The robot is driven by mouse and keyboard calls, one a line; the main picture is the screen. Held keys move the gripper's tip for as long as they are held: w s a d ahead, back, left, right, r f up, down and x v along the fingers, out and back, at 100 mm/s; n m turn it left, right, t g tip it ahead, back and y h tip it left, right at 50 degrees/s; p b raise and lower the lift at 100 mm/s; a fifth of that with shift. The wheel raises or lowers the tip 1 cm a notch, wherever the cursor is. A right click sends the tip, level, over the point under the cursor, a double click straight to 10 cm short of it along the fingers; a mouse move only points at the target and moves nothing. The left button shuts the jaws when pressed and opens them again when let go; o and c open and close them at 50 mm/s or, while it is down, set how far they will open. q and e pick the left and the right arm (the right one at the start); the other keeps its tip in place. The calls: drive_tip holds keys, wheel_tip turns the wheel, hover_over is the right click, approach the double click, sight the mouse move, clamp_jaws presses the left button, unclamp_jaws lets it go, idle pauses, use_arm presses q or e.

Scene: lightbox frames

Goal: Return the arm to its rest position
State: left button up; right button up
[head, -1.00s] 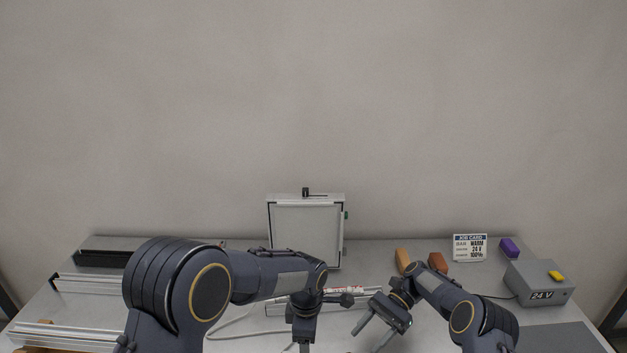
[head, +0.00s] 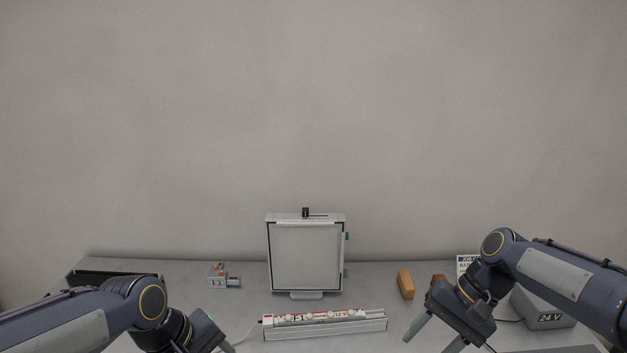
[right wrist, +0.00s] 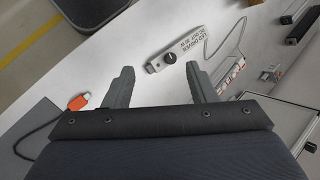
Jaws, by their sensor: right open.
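My right gripper (head: 432,337) is open and empty above the right front of the table in the head view. In the right wrist view its two fingers (right wrist: 160,85) stand apart with nothing between them. My left arm comes in at the lower left of the head view. Its gripper (head: 222,346) is cut off by the bottom edge, so its fingers are mostly hidden. The lightbox frame (head: 305,256) stands upright at the back middle of the table. A long white strip holder (head: 340,330) with red-marked parts lies in front of it.
An orange block (head: 405,284) and a brown block lie right of the frame. The grey 24 V box (head: 549,318) and job card (head: 466,262) are partly behind my right arm. A small device (head: 222,278) sits at left. A labelled driver (right wrist: 175,49) shows in the wrist view.

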use_arm(q)
drive_tip(key=s+a+f+m+t+b, duration=0.1)
drive_tip(key=s+m, duration=0.2)
drive_tip(key=s, duration=0.4)
drive_tip(key=s+a+f+m+t, duration=0.1)
drive_tip(key=s+a+m+t, duration=0.1)
drive_tip(key=s+m, duration=0.2)
drive_tip(key=s, duration=0.3)
drive_tip(key=shift+s+a+f+b, duration=0.15)
drive_tip(key=shift+s+a+b, duration=0.1)
drive_tip(key=shift+b, duration=0.15)
use_arm(e)
drive_tip(key=s+f+n+t+h, duration=0.2)
drive_tip(key=s+t, duration=0.4)
drive_tip(key=s, duration=1.2)
drive_tip(key=shift+s+f+n+t+h, duration=0.3)
drive_tip(key=shift+s+f+n+t, duration=0.1)
drive_tip(key=shift+f+n, duration=0.55)
